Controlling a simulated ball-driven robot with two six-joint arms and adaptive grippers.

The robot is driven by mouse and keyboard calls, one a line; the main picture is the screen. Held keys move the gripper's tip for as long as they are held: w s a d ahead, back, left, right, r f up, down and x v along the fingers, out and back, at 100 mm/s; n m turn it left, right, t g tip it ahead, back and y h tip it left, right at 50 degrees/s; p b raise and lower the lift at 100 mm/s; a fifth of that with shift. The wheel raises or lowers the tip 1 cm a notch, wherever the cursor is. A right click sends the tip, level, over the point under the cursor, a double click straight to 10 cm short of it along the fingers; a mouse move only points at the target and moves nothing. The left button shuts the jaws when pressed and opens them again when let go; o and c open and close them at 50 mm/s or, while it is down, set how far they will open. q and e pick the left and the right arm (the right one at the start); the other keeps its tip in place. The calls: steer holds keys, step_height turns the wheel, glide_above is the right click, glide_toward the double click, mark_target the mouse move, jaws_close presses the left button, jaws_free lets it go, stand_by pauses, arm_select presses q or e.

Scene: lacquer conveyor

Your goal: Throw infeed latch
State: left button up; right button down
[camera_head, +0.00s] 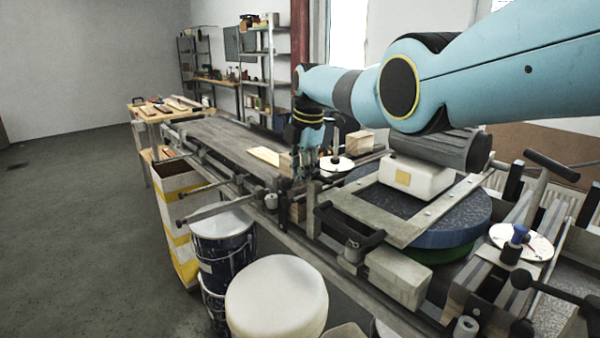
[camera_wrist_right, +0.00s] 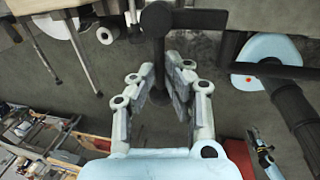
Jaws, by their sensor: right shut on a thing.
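My right arm reaches in from the right in the head view. My right gripper (camera_head: 299,168) points down at the near side of the belt. In the right wrist view my right gripper (camera_wrist_right: 160,72) has its two fingers on either side of a dark latch handle (camera_wrist_right: 158,42) and is shut on it. The handle is a dark bar with a crosspiece at its top, and its lower end shows between the fingers. In the head view the gripper and nearby fittings largely hide the handle. My left gripper is in neither view.
The dark conveyor belt (camera_head: 220,135) runs back to the left. A blue round turntable (camera_head: 460,222) with a metal frame (camera_head: 400,232) lies right of the gripper. A wooden block (camera_head: 359,143) stands behind. Blue drums (camera_head: 223,245) and a white-topped drum (camera_head: 277,300) stand in front.

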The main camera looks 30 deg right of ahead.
steer(key=shift+s+f, duration=0.1)
stand_by(0.4)
steer(key=c, duration=1.4)
jaws_free()
steer(key=r, duration=0.4)
steer(key=s+r, duration=0.1)
steer(key=r, duration=0.3)
steer(key=s+r, duration=0.1)
steer(key=r, duration=0.2)
steer(key=shift+s+d+r, duration=0.1)
steer(key=shift+d+r, duration=0.15)
steer(key=shift+r, duration=0.15)
